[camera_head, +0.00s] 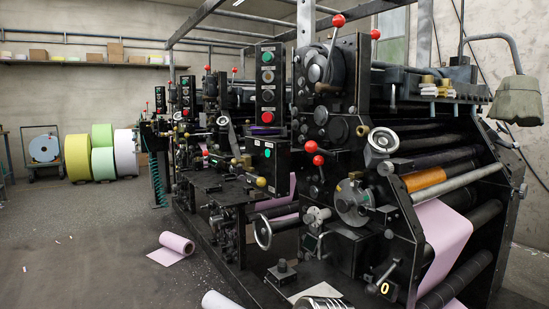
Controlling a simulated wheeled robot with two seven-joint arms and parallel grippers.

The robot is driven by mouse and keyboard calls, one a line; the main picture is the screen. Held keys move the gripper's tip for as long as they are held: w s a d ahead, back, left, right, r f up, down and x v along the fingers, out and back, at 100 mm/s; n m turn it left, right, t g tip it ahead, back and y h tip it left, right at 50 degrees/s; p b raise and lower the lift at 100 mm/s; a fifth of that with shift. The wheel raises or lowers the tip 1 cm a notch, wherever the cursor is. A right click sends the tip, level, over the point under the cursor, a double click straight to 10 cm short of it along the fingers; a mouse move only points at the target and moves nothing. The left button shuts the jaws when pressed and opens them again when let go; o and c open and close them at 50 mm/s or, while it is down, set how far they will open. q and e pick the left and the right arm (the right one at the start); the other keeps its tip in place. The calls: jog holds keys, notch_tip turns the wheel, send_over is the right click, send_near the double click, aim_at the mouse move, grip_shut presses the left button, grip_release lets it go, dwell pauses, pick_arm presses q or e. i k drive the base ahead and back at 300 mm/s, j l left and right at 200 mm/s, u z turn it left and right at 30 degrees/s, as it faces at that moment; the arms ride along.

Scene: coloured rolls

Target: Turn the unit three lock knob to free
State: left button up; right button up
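A black printing press (345,85) stands at the centre and right, with several units in a row going back to the left. The nearest unit carries red ball-ended levers (311,147), a round metal dial (354,203), a pale handwheel (383,140) and a small crank with a yellow ring (385,288). I see no readable unit number, so I cannot tell which knob is the unit three lock knob or how it is set. Neither of my grippers is in view.
Pink web (443,236) runs down over the rollers at right. A loose pink roll (177,243) lies on the floor at left, and another (218,300) at the bottom edge. Yellow (77,158), green and white rolls stand by the back wall. The left floor is mostly clear.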

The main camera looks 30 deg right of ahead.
aim_at(387, 168)
jog(key=z, duration=1.7)
jog(key=k+j+z, duration=0.3)
jog(key=z, duration=0.2)
jog(key=i+l, duration=0.25)
jog(key=i, duration=0.1)
